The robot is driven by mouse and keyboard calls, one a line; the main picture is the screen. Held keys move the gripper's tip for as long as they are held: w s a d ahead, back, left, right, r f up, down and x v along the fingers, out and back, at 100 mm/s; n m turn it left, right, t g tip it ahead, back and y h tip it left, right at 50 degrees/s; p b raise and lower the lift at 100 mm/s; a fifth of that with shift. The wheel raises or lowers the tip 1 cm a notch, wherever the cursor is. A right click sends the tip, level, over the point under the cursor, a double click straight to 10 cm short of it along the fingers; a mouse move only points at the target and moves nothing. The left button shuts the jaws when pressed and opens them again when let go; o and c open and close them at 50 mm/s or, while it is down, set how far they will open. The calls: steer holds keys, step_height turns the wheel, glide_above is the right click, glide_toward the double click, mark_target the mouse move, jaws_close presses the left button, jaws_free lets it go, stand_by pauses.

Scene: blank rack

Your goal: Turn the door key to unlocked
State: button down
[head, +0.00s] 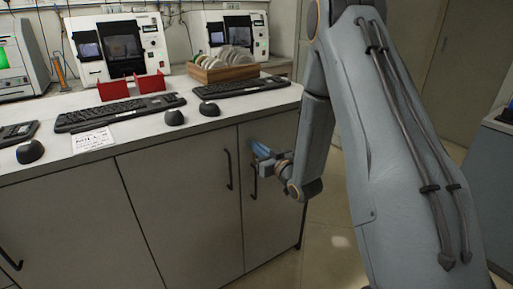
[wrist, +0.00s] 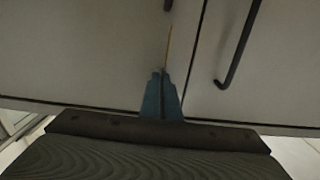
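My gripper (head: 258,147) has blue fingers and is in front of the grey cabinet doors, near the dark bar handles. In the wrist view its fingers (wrist: 161,76) look closed together at the tips. A thin yellowish strip (wrist: 168,46) shows just beyond the fingertips, against the door. I cannot tell whether it is a key or whether the fingers touch it. No door key or lock can be made out clearly in either view.
One bar handle (head: 228,169) is left of my gripper and another (head: 254,178) is just beneath it. The counter (head: 222,122) above holds keyboards, mice, a wooden rack (head: 222,73) of discs and white machines (head: 118,47). Open floor lies right of the cabinet.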

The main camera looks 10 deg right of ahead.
steer(key=shift+d+f+m+p, duration=0.1)
steer(key=shift+m+p, duration=0.4)
steer(key=shift+m, duration=3.9)
steer(key=shift+d+m+p, duration=0.1)
steer(key=shift+m+p, duration=0.4)
steer(key=shift+m, duration=3.9)
steer(key=c, duration=2)
jaws_free()
